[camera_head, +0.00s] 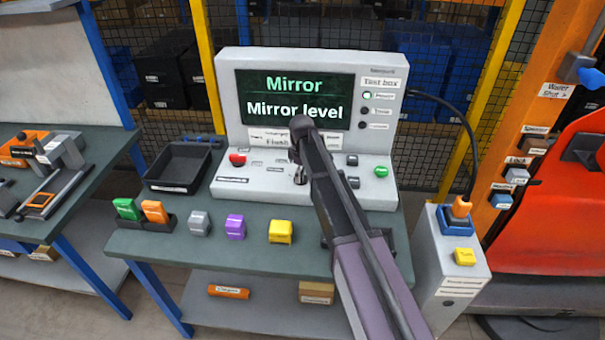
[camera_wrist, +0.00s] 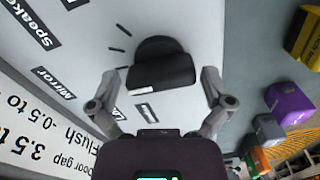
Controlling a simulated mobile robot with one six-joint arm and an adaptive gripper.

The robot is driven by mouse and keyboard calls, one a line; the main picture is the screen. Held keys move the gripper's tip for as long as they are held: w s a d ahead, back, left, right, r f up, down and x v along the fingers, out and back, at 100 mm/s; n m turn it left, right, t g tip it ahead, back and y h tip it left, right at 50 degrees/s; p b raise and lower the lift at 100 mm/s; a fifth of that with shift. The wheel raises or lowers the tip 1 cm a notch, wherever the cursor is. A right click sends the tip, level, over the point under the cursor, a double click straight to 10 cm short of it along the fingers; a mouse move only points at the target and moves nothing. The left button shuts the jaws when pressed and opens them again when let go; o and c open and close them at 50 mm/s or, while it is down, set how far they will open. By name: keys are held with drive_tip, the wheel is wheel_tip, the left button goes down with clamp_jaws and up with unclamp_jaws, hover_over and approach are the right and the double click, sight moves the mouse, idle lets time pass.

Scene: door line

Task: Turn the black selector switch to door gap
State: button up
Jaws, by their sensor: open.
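The black selector switch (camera_wrist: 160,68) is a round knob with a thick grip bar, on the light panel of the test box. In the wrist view, my gripper (camera_wrist: 160,78) is open, with one finger on either side of the bar and visible gaps between. The labels "Speaker" (camera_wrist: 33,27) and "Mirror" (camera_wrist: 54,83) show beside it; other labels are partly hidden or unreadable. The screen (camera_head: 294,98) reads "Mirror" and "Mirror level". In the head view, my gripper (camera_head: 300,174) is low over the panel, and my arm hides much of the switch area.
A red button (camera_head: 237,159) and a green button (camera_head: 381,171) sit on the same panel. Grey (camera_head: 199,222), purple (camera_head: 236,227) and yellow (camera_head: 280,232) blocks stand on the bench front. A black tray (camera_head: 178,168) lies left of the box.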

drive_tip(key=shift+r, duration=0.15)
wheel_tip(320, 180, up, 14)
drive_tip(key=n+p, duration=0.2)
drive_tip(key=p, duration=1.2)
drive_tip(key=shift+f+n, duration=0.2)
drive_tip(key=shift+n, duration=0.1)
drive_tip(key=shift+a+f, duration=0.1)
drive_tip(key=shift+f, duration=0.15)
wheel_tip(320, 180, down, 13)
drive_tip(key=b, duration=1.4)
drive_tip(key=shift+f, duration=0.2)
drive_tip(key=c, duration=0.8)
